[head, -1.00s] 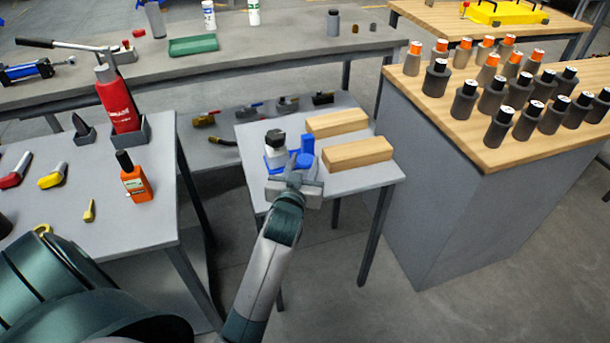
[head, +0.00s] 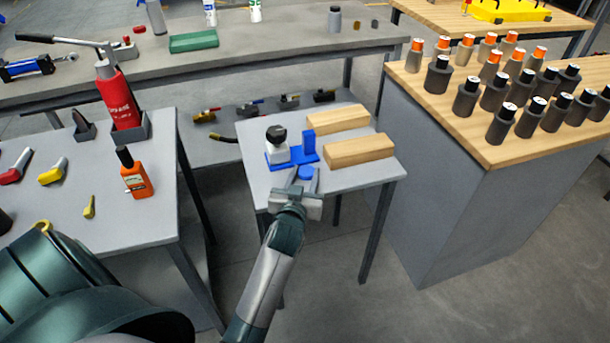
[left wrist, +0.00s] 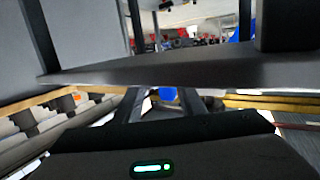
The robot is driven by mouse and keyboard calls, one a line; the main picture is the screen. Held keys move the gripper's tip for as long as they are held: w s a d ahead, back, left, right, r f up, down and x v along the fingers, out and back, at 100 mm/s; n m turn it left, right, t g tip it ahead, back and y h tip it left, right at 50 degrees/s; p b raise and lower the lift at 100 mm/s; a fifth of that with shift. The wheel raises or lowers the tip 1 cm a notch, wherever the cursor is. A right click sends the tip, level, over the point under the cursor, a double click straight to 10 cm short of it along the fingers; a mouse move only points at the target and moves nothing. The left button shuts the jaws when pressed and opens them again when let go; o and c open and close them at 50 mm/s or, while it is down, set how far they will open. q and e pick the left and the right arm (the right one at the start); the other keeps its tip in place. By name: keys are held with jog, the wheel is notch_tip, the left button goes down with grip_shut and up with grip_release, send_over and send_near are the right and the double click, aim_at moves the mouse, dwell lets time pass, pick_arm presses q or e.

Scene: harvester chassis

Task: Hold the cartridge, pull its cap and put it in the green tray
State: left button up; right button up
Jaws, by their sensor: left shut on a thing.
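My left gripper (head: 306,184) is shut on a small round blue piece (head: 306,172), which looks like the cap. It is at the front edge of the small grey table. In the left wrist view the blue piece (left wrist: 168,94) shows between the fingers. Just behind it stands a blue holder (head: 308,146) with a flat base and an upright block. A white body with a black top (head: 277,142) sits at its left end; I cannot tell if this is the cartridge. The green tray (head: 194,42) lies on the long back bench. My right gripper is not in view.
Two wooden blocks (head: 360,152) lie on the small table (head: 350,182), right of the holder. An orange bottle (head: 135,180) and a red jack (head: 117,100) stand on the left table. Several dark cylinders stand on the right bench (head: 455,113).

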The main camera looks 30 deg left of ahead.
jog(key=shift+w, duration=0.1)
pick_arm(q)
jog(key=o, duration=0.9)
jog(key=shift+c, duration=0.2)
jog(key=o, duration=0.3)
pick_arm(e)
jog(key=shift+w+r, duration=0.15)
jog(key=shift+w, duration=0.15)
pick_arm(q)
jog(key=shift+r, duration=0.1)
